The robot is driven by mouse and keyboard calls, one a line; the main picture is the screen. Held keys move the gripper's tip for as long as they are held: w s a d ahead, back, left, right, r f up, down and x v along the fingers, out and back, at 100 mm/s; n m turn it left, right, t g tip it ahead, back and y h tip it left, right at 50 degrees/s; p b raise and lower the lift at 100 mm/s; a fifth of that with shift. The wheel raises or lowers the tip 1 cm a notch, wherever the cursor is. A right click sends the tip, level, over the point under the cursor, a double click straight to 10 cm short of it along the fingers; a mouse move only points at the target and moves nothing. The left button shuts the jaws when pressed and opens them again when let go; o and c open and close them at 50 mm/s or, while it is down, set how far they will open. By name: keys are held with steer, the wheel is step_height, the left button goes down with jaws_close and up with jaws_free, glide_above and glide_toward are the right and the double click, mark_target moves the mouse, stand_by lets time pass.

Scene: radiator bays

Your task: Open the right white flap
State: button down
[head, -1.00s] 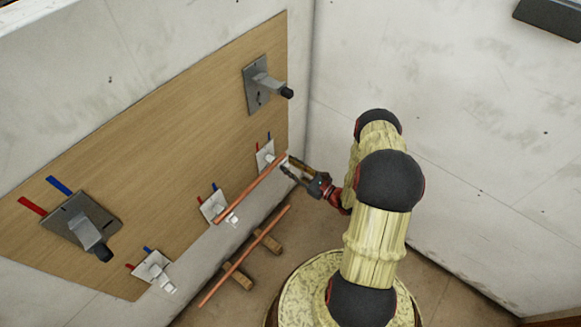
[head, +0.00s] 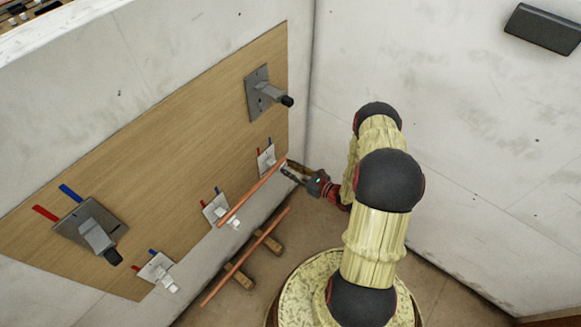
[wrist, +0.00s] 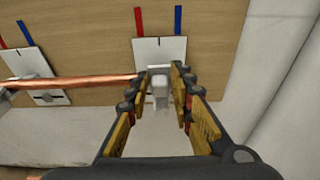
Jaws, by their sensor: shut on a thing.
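The right white flap (wrist: 160,88) juts from a white plate (wrist: 150,50) with a red and a blue strip above it in the wrist view. In the head view the plate (head: 265,160) is the rightmost of the small white ones on the wooden board. My gripper (wrist: 160,76) is shut on the flap, with one finger on each side of it. In the head view my gripper (head: 285,170) is at the right end of a copper pipe (head: 252,191), and the flap is mostly hidden there.
The copper pipe (wrist: 85,81) runs left from beside my fingers. Two other white flaps (head: 232,223) (head: 171,287) and two grey levers (head: 271,93) (head: 98,237) are on the board. A second pipe (head: 245,257) lies low on wooden blocks.

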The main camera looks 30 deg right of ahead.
stand_by(0.3)
steer(key=c, duration=1.7)
jaws_free()
steer(key=v, duration=1.2)
steer(key=shift+r, duration=0.15)
